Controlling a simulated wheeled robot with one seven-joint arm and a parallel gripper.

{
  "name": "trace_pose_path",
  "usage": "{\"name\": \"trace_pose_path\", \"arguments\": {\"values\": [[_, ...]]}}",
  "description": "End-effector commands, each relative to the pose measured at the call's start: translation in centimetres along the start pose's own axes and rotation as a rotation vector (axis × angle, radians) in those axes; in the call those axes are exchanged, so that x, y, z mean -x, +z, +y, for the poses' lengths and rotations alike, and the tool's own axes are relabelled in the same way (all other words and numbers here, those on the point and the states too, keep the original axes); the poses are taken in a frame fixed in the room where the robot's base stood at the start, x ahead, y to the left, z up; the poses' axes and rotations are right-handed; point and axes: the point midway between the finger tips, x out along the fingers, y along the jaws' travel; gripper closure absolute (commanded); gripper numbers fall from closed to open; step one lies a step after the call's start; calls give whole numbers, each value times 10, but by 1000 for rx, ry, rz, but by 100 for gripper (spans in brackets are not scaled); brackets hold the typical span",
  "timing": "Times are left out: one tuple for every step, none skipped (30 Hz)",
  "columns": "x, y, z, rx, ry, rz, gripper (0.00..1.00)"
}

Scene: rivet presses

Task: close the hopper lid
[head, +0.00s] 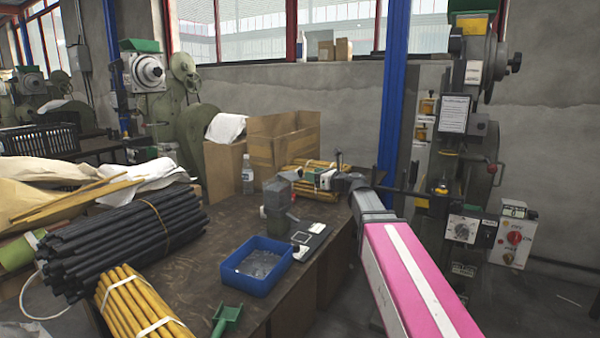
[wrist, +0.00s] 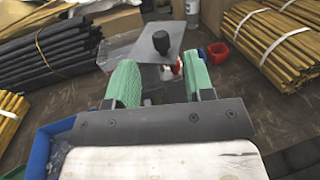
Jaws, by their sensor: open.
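The hopper lid (wrist: 143,46) is a flat grey plate with a black knob, seen tilted up beyond my fingers in the wrist view. In the head view, the small grey hopper (head: 276,199) stands on the workbench, with the lid (head: 290,173) raised at its top. My gripper (wrist: 160,66) is open, with green finger pads on either side of an empty gap. The lid and knob show past the fingertips, apart from them as far as I can see. In the head view my gripper (head: 325,179) is small, just right of the hopper.
A blue bin (head: 258,278) and a black-and-white device (head: 311,240) are in front of the hopper. A bottle (head: 247,175) and cardboard boxes (head: 284,138) stand behind. Black rods (head: 120,235) and yellow rods (head: 140,305) lie left. A red bin (wrist: 226,54) is beyond my right finger.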

Motion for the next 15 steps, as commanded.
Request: {"name": "trace_pose_path", "arguments": {"values": [[-13, 0, -2, 0, 1, 0, 52], [-18, 0, -2, 0, 1, 0, 52], [-26, 0, -2, 0, 1, 1, 52], [-31, 0, -2, 0, 1, 1, 52], [-36, 0, -2, -1, 1, 1, 52], [-42, 0, -2, -1, 0, 1, 52], [-47, 0, -2, -1, 0, 1, 52], [-51, 0, -2, -1, 0, 1, 52], [-56, 0, -2, -1, 0, 1, 52], [-60, 0, -2, -1, 0, 1, 52], [-63, 0, -2, -1, -1, 1, 52], [-66, 0, -2, -1, -1, 1, 52], [-68, 0, -2, -1, -1, 1, 52], [-70, 0, -1, -1, -2, 1, 52], [-72, 0, -1, -1, -2, 1, 52]]}}
